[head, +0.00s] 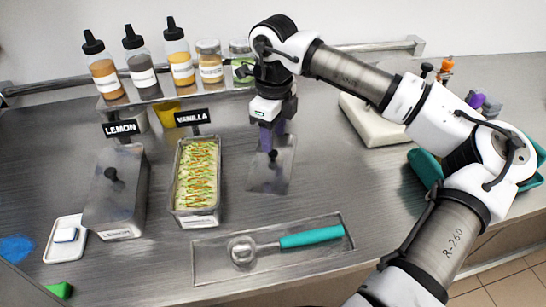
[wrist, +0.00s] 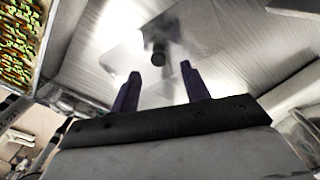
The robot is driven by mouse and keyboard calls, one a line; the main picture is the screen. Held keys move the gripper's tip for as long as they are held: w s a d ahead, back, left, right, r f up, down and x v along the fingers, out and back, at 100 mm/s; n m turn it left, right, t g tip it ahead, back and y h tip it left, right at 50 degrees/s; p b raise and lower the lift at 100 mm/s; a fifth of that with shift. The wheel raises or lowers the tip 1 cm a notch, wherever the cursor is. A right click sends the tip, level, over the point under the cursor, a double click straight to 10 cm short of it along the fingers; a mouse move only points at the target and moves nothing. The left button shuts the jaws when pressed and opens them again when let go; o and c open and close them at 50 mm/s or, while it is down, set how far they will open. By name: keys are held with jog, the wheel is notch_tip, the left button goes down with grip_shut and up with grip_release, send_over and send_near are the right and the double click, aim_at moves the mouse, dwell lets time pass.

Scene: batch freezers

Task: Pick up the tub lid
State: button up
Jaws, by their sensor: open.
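The tub lid (head: 266,179) is a flat grey metal plate with a black knob (head: 273,155). It lies on the counter right of the open vanilla tub (head: 198,220), which holds pale ice cream with orange and green streaks. My gripper (head: 271,143) points down over the lid with its purple fingers apart and nothing held. In the wrist view the knob (wrist: 158,58) shows just beyond the gap between the fingertips (wrist: 160,73). Whether the fingertips reach down to knob height, I cannot tell. The lemon tub (head: 118,233) on the left has its own lid on.
A tray (head: 205,275) with a teal-handled scoop (head: 310,237) lies in front. Bottles and jars stand on a rear shelf (head: 150,97), with VANILLA (head: 194,117) and LEMON signs below. A white slab (head: 372,125) and teal container (head: 425,167) are on the right. Counter around the lid is mostly clear.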

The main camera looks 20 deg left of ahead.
aim_at(274, 152)
jog(key=shift+s+f+p, duration=0.1)
jog(key=shift+f+p, duration=0.6)
jog(key=shift+f, duration=1.5)
grip_shut()
